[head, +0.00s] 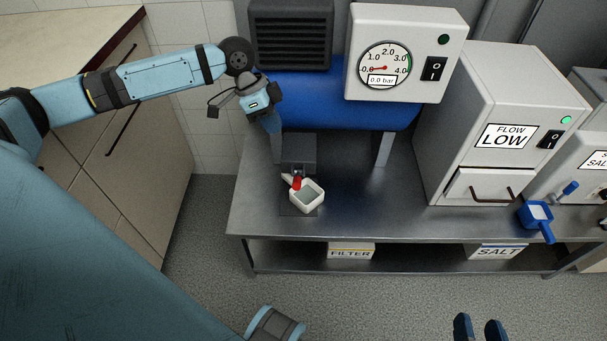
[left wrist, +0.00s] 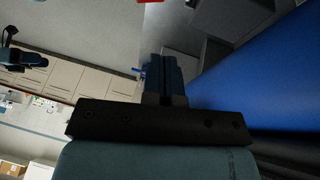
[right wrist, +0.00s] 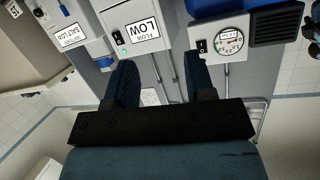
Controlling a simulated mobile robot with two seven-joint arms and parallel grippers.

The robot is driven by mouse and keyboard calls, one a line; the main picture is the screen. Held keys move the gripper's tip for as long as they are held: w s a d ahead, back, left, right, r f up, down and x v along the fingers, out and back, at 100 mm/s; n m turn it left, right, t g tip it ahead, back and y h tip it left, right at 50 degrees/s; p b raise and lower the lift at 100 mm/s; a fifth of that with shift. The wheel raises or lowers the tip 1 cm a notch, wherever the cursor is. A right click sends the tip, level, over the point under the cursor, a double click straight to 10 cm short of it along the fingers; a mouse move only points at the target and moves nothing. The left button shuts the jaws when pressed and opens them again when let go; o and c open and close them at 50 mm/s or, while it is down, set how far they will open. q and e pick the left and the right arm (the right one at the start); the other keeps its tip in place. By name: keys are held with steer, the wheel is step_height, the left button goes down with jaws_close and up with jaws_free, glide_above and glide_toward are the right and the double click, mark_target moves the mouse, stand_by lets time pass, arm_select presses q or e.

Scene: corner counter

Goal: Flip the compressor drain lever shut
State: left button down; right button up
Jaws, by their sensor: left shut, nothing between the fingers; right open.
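The compressor has a blue tank (head: 335,90) and a white gauge panel (head: 450,60) reading 0.0 bar. Below the tank is a dark grey block (head: 298,150). A small red part (head: 297,183), apparently the drain lever, shows in front of it, just above a white cup (head: 317,191); its exact angle is too small to tell. A red patch also shows at the top edge of the left wrist view (left wrist: 150,1). My left gripper (head: 272,124) is shut and empty at the tank's left end, above and left of the red part. My right gripper (head: 480,328) is open and empty, low in front of the bench.
The steel bench (head: 375,205) has bare room right of the cup. FILTER (head: 350,250) and SALT (head: 497,251) boxes sit on the lower shelf. Cupboards (head: 140,150) stand at left.

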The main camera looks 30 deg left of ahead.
arm_select(q)
steer(key=shift+a+r, duration=0.15)
steer(key=shift+a, duration=0.05)
steer(key=b, duration=0.4)
glide_toward(297, 179)
step_height(297, 179, down, 3)
steer(key=w, duration=0.2)
steer(key=d+f, duration=0.1)
steer(key=s+d+f+b, duration=0.1)
steer(key=shift+d+f, duration=0.15)
steer(key=shift+f, duration=0.15)
steer(key=shift+s+d+f, duration=0.2)
steer(key=shift+d+f, duration=0.05)
steer(key=shift+f, duration=0.15)
arm_select(e)
steer(key=a+r+t+y, duration=0.3)
steer(key=r+t, duration=0.1)
steer(key=r, duration=0.5)
steer(key=shift+w+a+y, duration=0.2)
steer(key=shift+w+y, duration=0.15)
steer(key=shift+y, duration=0.05)
